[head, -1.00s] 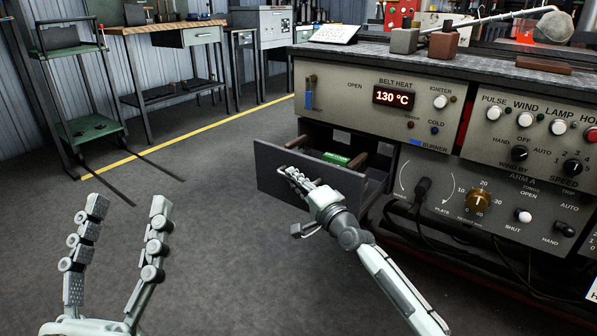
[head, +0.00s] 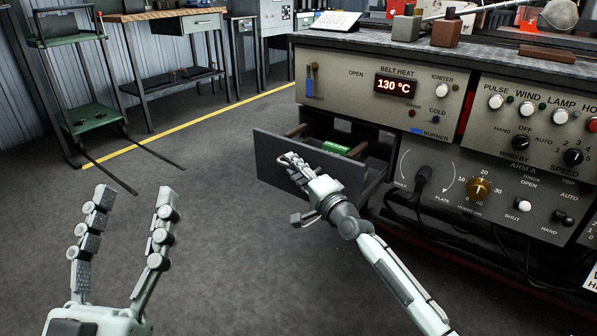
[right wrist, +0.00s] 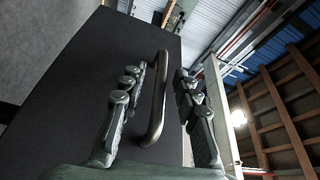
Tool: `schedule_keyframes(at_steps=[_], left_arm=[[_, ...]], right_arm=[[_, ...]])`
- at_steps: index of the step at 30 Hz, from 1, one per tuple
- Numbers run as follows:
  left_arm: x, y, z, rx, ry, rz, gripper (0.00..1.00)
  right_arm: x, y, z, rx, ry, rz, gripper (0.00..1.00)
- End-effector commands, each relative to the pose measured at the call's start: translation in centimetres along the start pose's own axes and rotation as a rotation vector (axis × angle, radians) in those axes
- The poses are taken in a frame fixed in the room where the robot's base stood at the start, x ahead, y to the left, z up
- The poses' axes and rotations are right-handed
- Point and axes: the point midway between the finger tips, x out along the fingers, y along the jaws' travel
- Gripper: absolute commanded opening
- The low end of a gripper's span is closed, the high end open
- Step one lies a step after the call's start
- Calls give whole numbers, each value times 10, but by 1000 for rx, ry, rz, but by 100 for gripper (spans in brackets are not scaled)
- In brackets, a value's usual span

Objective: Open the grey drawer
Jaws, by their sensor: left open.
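The grey drawer (head: 275,165) stands pulled out of the cabinet below the belt heat panel in the head view. Its inside shows, with a green object (head: 336,149) in it. My right gripper (head: 284,160) is at the outside of the drawer front. In the right wrist view, the drawer front (right wrist: 75,95) carries a bar handle (right wrist: 158,100). The fingers of my right gripper (right wrist: 160,85) stand apart on either side of this handle, with gaps visible. My left gripper (head: 135,192) is open and empty at the lower left, away from the drawer.
The control panel (head: 350,95) with knobs and a 130 °C display is above the drawer. Dark cables (head: 440,225) hang below the right panel. A green-shelved rack (head: 90,117) and a workbench (head: 175,75) stand at the back left. The floor left of the drawer is clear.

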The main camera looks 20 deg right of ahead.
Motion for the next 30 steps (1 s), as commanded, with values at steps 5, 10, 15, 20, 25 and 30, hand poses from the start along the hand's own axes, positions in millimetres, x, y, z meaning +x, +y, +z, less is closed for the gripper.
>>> schedule_keyframes(at_steps=[5, 10, 15, 20, 25, 30], left_arm=[[0, 0, 0, 0, 0, 0, 56], [0, 0, 0, 0, 0, 0, 56], [0, 0, 0, 0, 0, 0, 56], [0, 0, 0, 0, 0, 0, 56], [0, 0, 0, 0, 0, 0, 56], [0, 0, 0, 0, 0, 0, 56]], right_arm=[[-19, 1, 1, 1, -1, 2, 31], [-56, 2, 0, 0, 0, 4, 31], [-91, 2, 0, -1, -1, 4, 31], [-112, 1, 0, -2, 0, 2, 31], [-120, 0, 0, -1, 1, 1, 31], [-120, 0, 0, 0, 1, 0, 31]])
